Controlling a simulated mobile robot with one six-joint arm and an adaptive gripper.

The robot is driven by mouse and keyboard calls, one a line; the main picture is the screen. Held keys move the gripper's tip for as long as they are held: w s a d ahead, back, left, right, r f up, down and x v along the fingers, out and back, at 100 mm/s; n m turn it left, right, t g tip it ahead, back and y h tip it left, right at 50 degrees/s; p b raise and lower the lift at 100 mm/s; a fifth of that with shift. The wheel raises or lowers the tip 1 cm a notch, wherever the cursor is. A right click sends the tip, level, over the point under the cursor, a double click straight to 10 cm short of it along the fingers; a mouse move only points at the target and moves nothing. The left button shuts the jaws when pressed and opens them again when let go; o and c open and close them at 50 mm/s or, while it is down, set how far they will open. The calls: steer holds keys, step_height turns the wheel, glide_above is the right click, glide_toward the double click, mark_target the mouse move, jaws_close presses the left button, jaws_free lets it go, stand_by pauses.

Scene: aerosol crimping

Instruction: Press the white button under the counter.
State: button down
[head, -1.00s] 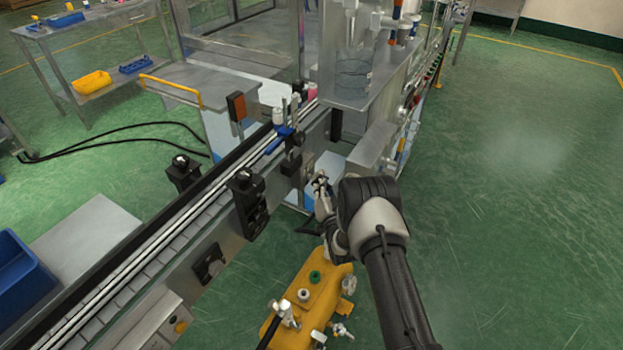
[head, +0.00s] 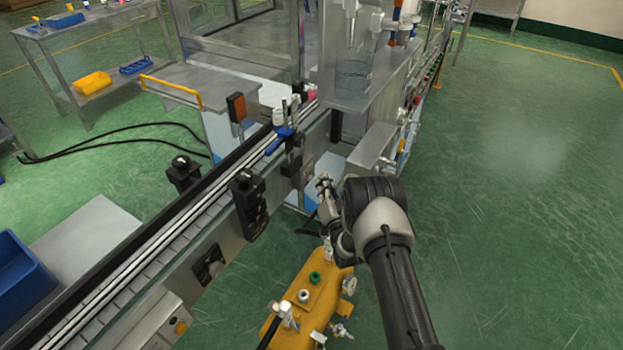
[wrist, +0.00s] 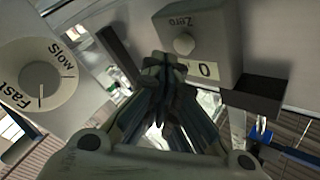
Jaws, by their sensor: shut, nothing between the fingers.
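In the wrist view, a round white button (wrist: 184,43) sits on a grey box (wrist: 226,32), between the word "Zero" and a small counter window (wrist: 205,69) reading 0. My gripper (wrist: 163,64) is shut and empty. Its fingertips are just left of and below the button in this picture, close to the box; I cannot tell if they touch it. In the head view, my gripper (head: 324,184) is beside the conveyor, below the machine's side. The button cannot be made out there.
A white dial marked Slow and Fast (wrist: 38,75) is left of my fingers. The conveyor (head: 190,235) runs along the left. A yellow tank with valves (head: 318,292) stands below my gripper. Green floor (head: 520,220) is free to the right.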

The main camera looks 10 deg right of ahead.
steer(key=s+d, duration=0.1)
steer(key=d, duration=0.1)
steer(key=s+d, duration=0.2)
steer(key=shift+p, duration=0.4)
steer(key=shift+f, duration=0.1)
stand_by(0.8)
